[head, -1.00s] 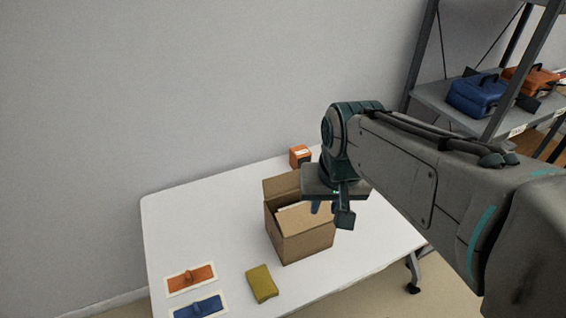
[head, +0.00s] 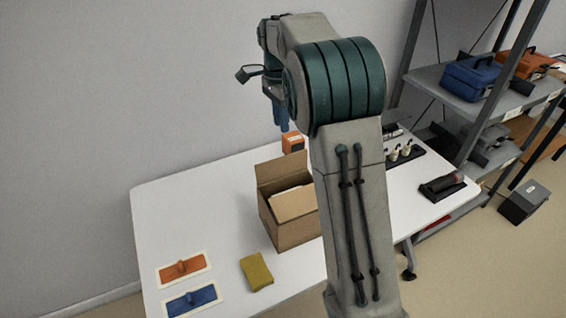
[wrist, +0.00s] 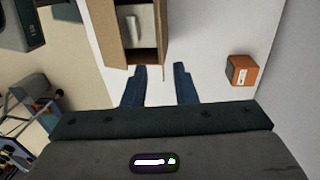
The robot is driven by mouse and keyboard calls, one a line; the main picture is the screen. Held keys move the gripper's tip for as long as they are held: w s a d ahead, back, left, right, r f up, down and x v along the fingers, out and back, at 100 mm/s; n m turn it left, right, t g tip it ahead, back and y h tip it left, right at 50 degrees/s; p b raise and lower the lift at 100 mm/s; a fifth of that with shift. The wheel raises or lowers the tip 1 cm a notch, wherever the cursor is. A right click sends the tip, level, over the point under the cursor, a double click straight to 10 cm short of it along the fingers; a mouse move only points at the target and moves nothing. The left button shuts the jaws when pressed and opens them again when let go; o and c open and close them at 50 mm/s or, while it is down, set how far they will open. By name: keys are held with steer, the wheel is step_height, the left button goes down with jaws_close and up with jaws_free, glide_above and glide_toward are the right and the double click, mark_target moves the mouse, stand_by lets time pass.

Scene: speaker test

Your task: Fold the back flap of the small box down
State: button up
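The small box (head: 283,228) is an open brown cardboard box on the white table, with pale contents inside. Its back flap (head: 281,168) stands up along the far edge. In the wrist view the box (wrist: 108,35) is at the top, and a narrow brown strip on its right side (wrist: 161,30) looks like the back flap seen nearly edge-on. My gripper (wrist: 160,76) is open and empty, its two blue fingers apart just below the box in the wrist view. In the head view my gripper (head: 280,115) is raised behind the box, partly hidden by my arm.
An orange box (head: 293,143) stands behind the small box; it also shows in the wrist view (wrist: 242,71). A shelf (head: 445,90) stands at the right.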

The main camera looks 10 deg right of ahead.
mark_target(283, 164)
steer(key=f, duration=0.4)
steer(key=s+f, duration=0.1)
steer(key=f, duration=0.9)
steer(key=shift+s+d+p, duration=0.2)
steer(key=shift+p, duration=0.1)
steer(key=shift+r, duration=0.1)
jaws_close()
stand_by(0.7)
